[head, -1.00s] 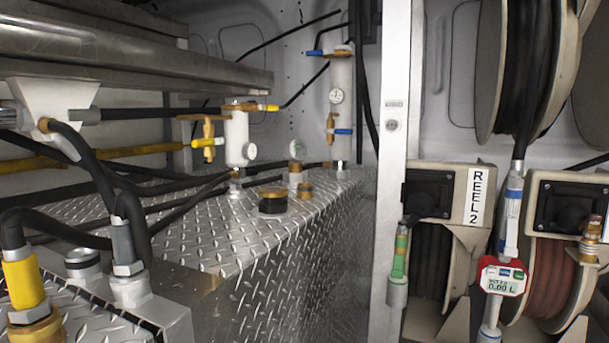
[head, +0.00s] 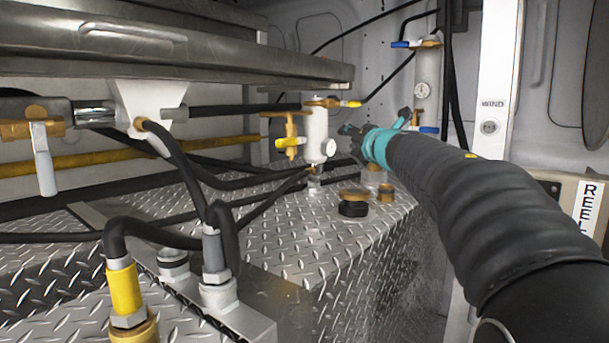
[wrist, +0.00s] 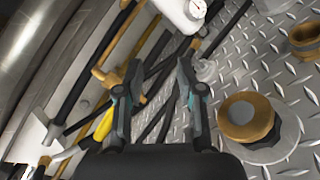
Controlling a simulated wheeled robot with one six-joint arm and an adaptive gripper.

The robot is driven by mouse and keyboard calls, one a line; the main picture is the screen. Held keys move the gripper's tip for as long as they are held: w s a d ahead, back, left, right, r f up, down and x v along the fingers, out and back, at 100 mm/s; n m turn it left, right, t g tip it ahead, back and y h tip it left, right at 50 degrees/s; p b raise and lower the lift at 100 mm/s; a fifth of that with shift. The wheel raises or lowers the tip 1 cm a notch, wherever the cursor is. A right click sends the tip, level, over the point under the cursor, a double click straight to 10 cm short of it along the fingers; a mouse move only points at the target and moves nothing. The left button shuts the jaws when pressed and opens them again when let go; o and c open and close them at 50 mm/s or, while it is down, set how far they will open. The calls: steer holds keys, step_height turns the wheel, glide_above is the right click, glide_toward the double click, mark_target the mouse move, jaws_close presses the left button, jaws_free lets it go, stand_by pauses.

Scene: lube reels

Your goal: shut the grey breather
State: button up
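No part is clearly marked as the grey breather. A brass valve (head: 28,130) with a pale grey lever (head: 43,160) hanging down is at the far left of the head view. A brass round cap (wrist: 246,117) on a grey collar lies right of my gripper in the wrist view. My gripper (wrist: 160,72) is open and empty, above the tank near the white cylinder (head: 315,135). In the head view, my arm hides part of the tank's right side.
A brass valve (head: 290,140) with a yellow lever sits left of the white cylinder. Black hoses cross the diamond-plate tank (head: 270,250). A steel shelf (head: 200,60) overhangs the left. A white post (head: 490,100) stands behind my arm.

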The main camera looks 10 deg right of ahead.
steer(key=w+f+n+g+y, duration=0.2)
steer(key=w+f+n+y, duration=0.1)
steer(key=w+n, duration=0.3)
steer(key=n+g+p, duration=0.3)
steer(key=n+g, duration=0.1)
steer(key=n, duration=0.2)
glide_above(321, 196)
steer(key=f, duration=1)
steer(key=shift+s+f, duration=0.2)
steer(key=shift+f, duration=0.2)
jaws_close()
